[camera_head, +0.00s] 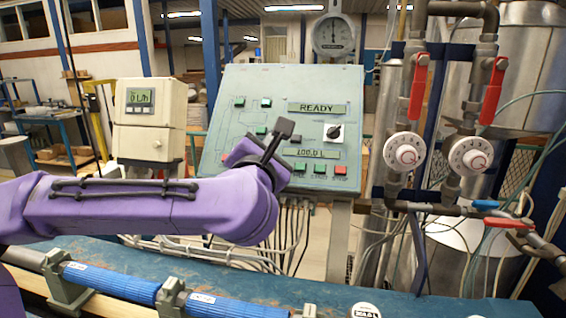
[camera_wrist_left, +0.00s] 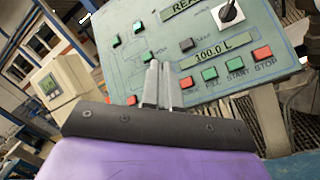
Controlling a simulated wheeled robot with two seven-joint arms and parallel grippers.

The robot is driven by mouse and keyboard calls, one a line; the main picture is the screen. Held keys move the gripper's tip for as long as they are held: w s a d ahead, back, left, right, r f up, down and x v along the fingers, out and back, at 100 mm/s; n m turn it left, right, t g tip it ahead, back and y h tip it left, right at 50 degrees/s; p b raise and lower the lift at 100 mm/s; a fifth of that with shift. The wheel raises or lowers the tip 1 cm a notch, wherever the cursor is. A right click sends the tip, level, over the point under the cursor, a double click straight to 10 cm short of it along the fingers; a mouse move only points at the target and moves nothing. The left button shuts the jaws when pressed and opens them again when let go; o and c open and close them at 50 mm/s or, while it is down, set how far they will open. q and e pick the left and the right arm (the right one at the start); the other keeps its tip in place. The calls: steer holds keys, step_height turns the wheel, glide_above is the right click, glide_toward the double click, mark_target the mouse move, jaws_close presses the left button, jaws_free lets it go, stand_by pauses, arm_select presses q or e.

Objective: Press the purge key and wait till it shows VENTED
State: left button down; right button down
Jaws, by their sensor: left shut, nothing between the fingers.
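The test panel (camera_head: 235,100) is pale green and tilted, with a display (camera_head: 317,107) that reads READY. A lower display (camera_head: 311,153) reads 100.0 L in the wrist view. A dark grey key (camera_wrist_left: 186,45) sits left of the displays; its small label is too blurred to read, so I cannot be sure it is the purge key. Below is a row of red and green keys, including START (camera_wrist_left: 235,64) and STOP (camera_wrist_left: 263,54). My left gripper (camera_wrist_left: 158,68) is shut and empty, pointing at the panel's lower part; contact cannot be told.
A white meter box (camera_head: 150,115) stands left of the panel. Red-handled valves (camera_head: 418,85) and pipes stand at the right. Blue tubes (camera_head: 110,281) lie along the bench (camera_head: 330,290) in front. A round gauge (camera_head: 333,36) is above the panel.

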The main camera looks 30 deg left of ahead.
arm_select(q)
steer(key=w+a+f+b, duration=0.1)
steer(key=w+f+b, duration=0.2)
steer(key=w+f, duration=0.3)
steer(key=shift+w+a, duration=0.3)
steer(key=shift+w, duration=0.15)
steer(key=shift+f, duration=0.1)
steer(key=shift+b, duration=0.3)
stand_by(1.5)
steer(key=shift+w+f, duration=0.25)
steer(key=shift+w, duration=0.1)
steer(key=shift+w+a+f+b, duration=0.2)
steer(key=shift+f+b, duration=0.1)
steer(key=shift+b, duration=0.25)
stand_by(0.3)
steer(key=shift+r, duration=0.1)
steer(key=shift+s+d+r, duration=0.2)
steer(key=shift+s+r, duration=0.25)
steer(key=shift+s, duration=0.1)
